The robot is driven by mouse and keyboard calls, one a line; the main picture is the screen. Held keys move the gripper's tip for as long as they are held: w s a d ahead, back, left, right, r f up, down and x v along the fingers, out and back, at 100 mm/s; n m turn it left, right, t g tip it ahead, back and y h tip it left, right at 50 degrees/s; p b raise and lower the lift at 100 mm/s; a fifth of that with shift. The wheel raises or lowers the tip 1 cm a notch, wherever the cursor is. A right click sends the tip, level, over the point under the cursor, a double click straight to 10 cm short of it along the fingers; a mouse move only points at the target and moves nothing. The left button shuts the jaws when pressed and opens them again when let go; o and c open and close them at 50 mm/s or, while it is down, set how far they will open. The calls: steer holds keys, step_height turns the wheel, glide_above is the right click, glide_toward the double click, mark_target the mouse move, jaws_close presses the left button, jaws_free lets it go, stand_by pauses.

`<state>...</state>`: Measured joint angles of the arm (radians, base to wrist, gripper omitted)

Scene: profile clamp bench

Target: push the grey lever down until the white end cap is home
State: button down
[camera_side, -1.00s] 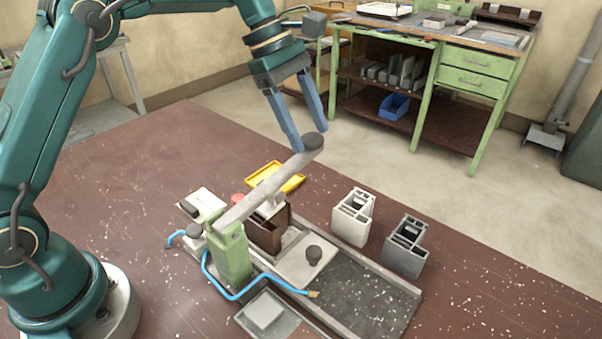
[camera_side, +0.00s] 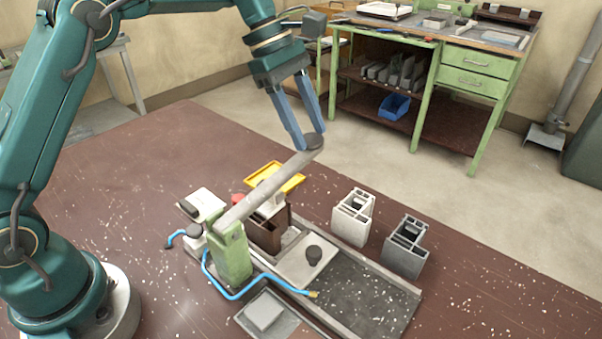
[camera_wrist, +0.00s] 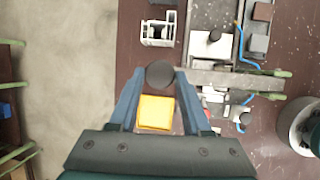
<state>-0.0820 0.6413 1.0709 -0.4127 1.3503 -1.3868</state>
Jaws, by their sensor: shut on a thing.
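The grey lever (camera_side: 265,190) slants up from the green clamp post (camera_side: 232,255) to a dark round knob (camera_side: 314,141) at its raised end. My gripper (camera_side: 308,143) is shut on this knob, one blue finger on each side. In the wrist view the knob (camera_wrist: 159,74) sits between the fingertips, and the lever (camera_wrist: 230,77) runs off to the right. A whitish piece (camera_side: 268,206), possibly the end cap, shows under the lever at the brown block (camera_side: 264,236). The lever partly hides it, so I cannot tell how it is seated.
A yellow tray (camera_side: 289,184) lies behind the lever. A white profile (camera_side: 353,218) and a dark grey profile (camera_side: 405,247) stand to the right of the fixture. A blue hose (camera_side: 240,296) runs along the fixture's front. The brown table is clear at the left.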

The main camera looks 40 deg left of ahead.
mark_target(310, 149)
steer(key=shift+f, duration=0.1)
stand_by(0.5)
steer(key=shift+w+f, duration=0.2)
steer(key=shift+f, duration=0.6)
steer(key=shift+w+f, duration=0.15)
steer(key=shift+f, duration=0.6)
steer(key=shift+w+f, duration=0.2)
steer(key=shift+f, duration=0.6)
steer(key=shift+c, duration=1.8)
jaws_free()
steer(key=v, duration=0.6)
steer(key=shift+w+d+r, duration=0.15)
steer(key=shift+d+r, duration=0.05)
steer(key=shift+r, duration=0.05)
steer(key=shift+r, duration=0.1)
